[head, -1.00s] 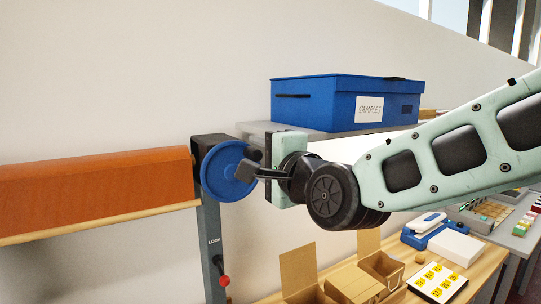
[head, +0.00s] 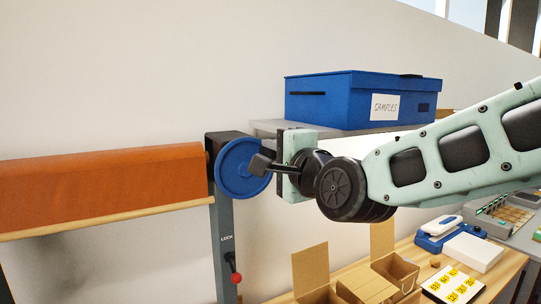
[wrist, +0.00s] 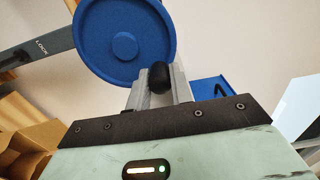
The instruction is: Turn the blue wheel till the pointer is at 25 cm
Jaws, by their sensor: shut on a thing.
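The blue wheel (head: 238,170) is mounted at the top of a dark grey post, at the right end of an orange-brown roll. In the wrist view the blue wheel (wrist: 118,38) fills the top middle, with a black knob (wrist: 160,77) at its lower right rim. My gripper (head: 262,163) reaches in from the right, and its fingers are shut on the black knob. The wrist view shows the knob between the two grey fingers (wrist: 160,88). No pointer or centimetre scale shows in these frames.
A red-knobbed lever (head: 235,277) sits on the post below the word LOCK. A blue SAMPLES box (head: 330,100) stands on a grey shelf behind my gripper.

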